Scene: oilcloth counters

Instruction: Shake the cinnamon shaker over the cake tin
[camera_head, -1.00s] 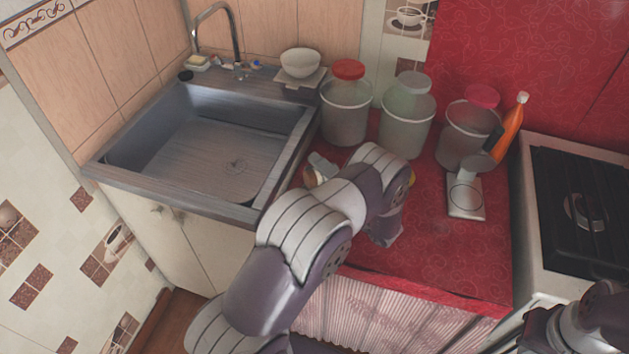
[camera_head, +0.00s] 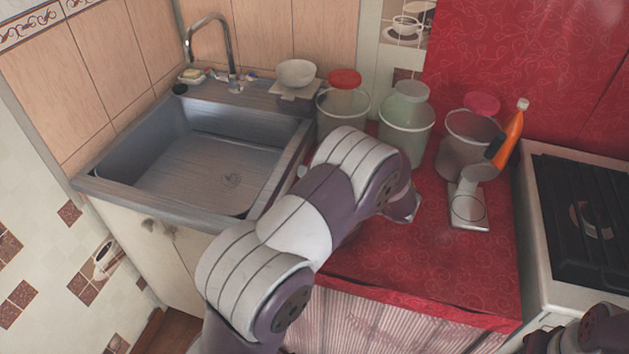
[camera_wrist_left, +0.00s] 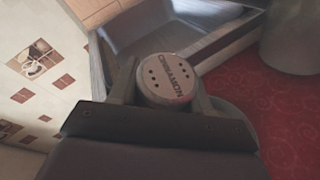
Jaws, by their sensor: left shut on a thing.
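The cinnamon shaker shows in the left wrist view with its round, pale, holed lid (camera_wrist_left: 168,76) marked CINNAMON facing the camera. My left gripper (camera_wrist_left: 163,92) is shut on it, with one finger on each side. In the head view my left arm reaches over the red counter and hides the shaker; only a small part near the wrist end shows.
The sink (camera_head: 205,165) lies left of the red counter (camera_head: 430,265). Along the back stand a red-lidded jar (camera_head: 342,108), a green-lidded jar (camera_head: 405,130) and a pink-lidded jar (camera_head: 466,140).

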